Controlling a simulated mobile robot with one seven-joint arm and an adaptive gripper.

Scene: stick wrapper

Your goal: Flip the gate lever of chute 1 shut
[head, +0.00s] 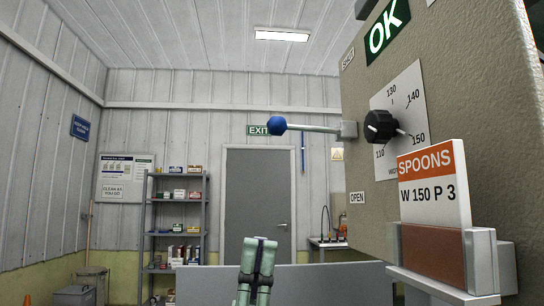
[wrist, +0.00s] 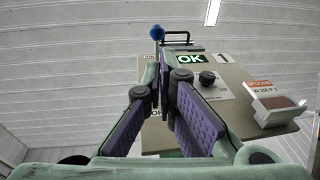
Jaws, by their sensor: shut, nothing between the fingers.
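The gate lever is a pale rod with a blue ball knob (head: 277,125), sticking out to the left from a pivot block on the beige chute housing (head: 440,100). It lies nearly level, between an OPEN label (head: 357,198) below and a small tilted label (head: 348,59) above that seems to read SHUT. The blue knob also shows in the wrist view (wrist: 156,31), beyond the fingertips. A plate with the number 1 (wrist: 222,57) is on the housing. My gripper (head: 260,243) is shut and empty, below the knob in the head view; in the wrist view (wrist: 164,62) its fingers point toward the lever.
The housing carries a green OK sign (head: 386,28), a black dial (head: 380,126) and a SPOONS card (head: 433,182) on a projecting holder at the right. A grey shelf (head: 176,225) and a door (head: 258,190) stand far behind. Space left of the lever looks clear.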

